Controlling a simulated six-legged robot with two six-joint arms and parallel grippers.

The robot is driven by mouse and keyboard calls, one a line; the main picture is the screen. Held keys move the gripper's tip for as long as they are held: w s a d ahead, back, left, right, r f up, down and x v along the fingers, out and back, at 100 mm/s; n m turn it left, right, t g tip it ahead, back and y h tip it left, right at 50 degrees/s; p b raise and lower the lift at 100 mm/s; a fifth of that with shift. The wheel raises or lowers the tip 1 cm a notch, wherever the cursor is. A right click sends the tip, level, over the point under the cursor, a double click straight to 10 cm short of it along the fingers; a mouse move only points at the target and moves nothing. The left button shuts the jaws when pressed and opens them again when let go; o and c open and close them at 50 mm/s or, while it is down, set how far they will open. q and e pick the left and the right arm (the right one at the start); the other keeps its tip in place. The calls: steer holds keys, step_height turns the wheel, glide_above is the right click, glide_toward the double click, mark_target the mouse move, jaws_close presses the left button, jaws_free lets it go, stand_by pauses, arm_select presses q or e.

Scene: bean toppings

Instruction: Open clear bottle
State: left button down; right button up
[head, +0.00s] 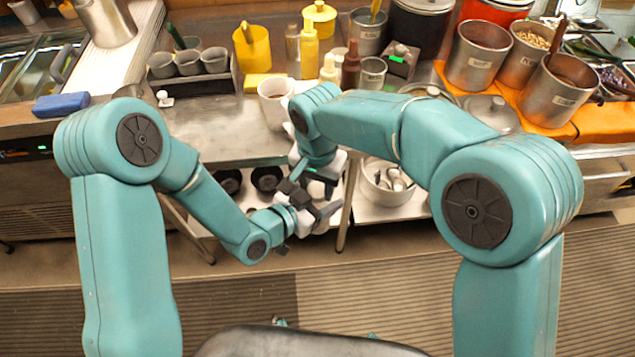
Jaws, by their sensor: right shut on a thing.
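My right gripper (293,188) hangs below my bent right arm, low in front of the counter edge. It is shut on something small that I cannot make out. My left gripper (322,213) comes in from the left and meets it there. The two overlap, so the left jaws do not show clearly. A greyish, clear-looking bottle (293,46) stands upright at the back of the counter, left of a yellow squeeze bottle (310,48). I cannot tell whether a bottle is between my grippers.
A white cup (274,100) stands near the counter's front edge. A brown bottle (351,66) and a cream bottle (328,70) stand behind it. Metal pots (478,58) crowd the right. A bowl (385,190) sits on the lower shelf. The floor in front is clear.

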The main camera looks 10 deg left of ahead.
steer(key=o, duration=1.2)
steer(key=shift+c, duration=0.2)
steer(key=shift+r, duration=2.4)
steer(key=shift+c, duration=0.4)
step_height(320, 180, up, 3)
steer(key=m, duration=0.3)
steer(key=shift+f+m, duration=0.2)
steer(key=shift+m, duration=0.1)
step_height(320, 180, down, 8)
steer(key=shift+r, duration=0.25)
